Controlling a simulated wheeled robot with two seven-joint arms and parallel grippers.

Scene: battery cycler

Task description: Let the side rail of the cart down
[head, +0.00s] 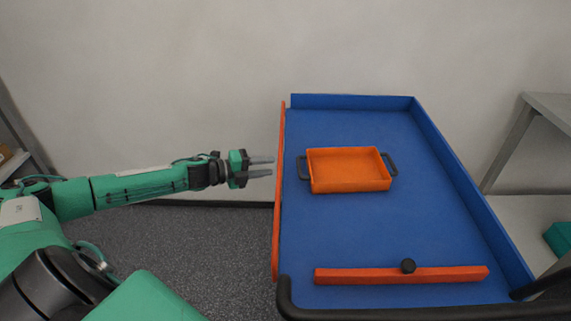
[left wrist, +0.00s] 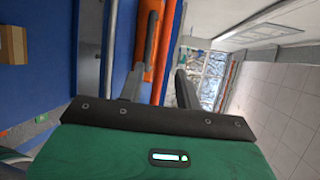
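The cart's blue deck (head: 340,235) fills the right half of the head view. Its orange side rail (head: 278,200) runs along the left edge of the deck and looks upright, seen nearly edge-on. My left gripper (head: 262,166) is just left of the rail, fingers pointing at it. The fingers are apart with nothing visibly held. In the left wrist view an orange strip, likely the rail (left wrist: 162,60), shows beyond and between the fingers (left wrist: 160,88). I cannot tell whether a finger touches it. My right gripper is not in view.
An orange tray (head: 350,188) with black handles stands on the deck. Grey floor (head: 215,235) is clear left of the cart; a shelf (head: 553,106) stands right.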

